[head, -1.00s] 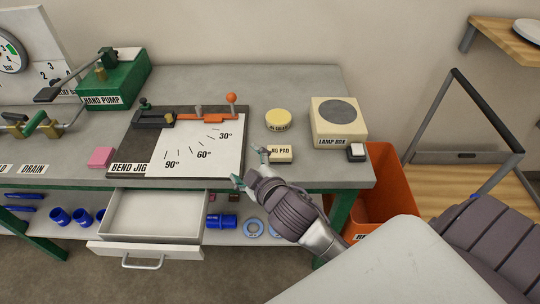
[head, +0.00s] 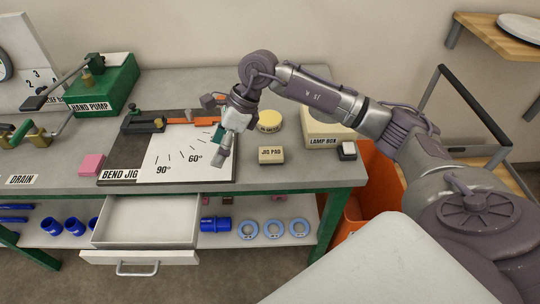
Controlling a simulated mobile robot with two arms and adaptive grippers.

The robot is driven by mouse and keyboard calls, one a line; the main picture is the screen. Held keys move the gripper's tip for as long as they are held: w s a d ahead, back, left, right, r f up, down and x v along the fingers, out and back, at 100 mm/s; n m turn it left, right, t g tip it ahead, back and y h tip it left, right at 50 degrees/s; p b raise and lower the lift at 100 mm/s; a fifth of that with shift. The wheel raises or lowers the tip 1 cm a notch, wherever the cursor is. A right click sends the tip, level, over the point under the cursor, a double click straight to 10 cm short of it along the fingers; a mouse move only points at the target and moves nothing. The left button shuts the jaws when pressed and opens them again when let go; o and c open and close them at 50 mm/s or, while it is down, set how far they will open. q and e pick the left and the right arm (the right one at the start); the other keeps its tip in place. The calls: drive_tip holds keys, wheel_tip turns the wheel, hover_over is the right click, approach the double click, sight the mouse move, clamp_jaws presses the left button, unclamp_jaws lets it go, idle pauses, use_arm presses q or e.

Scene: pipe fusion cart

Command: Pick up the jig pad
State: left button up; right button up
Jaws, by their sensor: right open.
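The jig pad (head: 271,155) is a small cream block labelled "JIG PAD". It sits on the grey bench top, just right of the bend jig. My right gripper (head: 220,148) is open, points down over the right part of the bend jig board (head: 175,158), and is left of the jig pad and apart from it. The gripper and wrist hide part of the jig's orange arm and angle marks. My left gripper is out of view.
A round yellow tin (head: 270,121) stands behind the jig pad, and the lamp box (head: 322,138) is to the right. A pink block (head: 91,164) lies left of the jig. An open drawer (head: 146,222) juts out below. An orange bin (head: 357,205) stands at the bench's right end.

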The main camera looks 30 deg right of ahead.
drive_tip(key=d+r+h, duration=0.3)
drive_tip(key=d+h, duration=0.3)
drive_tip(key=d, duration=0.9)
drive_tip(key=p, duration=0.2)
hover_over(271, 152)
drive_tip(key=shift+m+g, duration=0.3)
drive_tip(key=shift+g, duration=0.1)
drive_tip(key=f, duration=0.8)
drive_tip(key=shift+d+f, duration=0.25)
drive_tip(key=shift+f, duration=0.1)
drive_tip(key=f, duration=0.1)
drive_tip(key=f+p, duration=0.2)
drive_tip(key=f, duration=0.1)
drive_tip(key=shift+a, duration=0.25)
drive_tip(key=shift+f, duration=0.7)
drive_tip(key=c, duration=1.2)
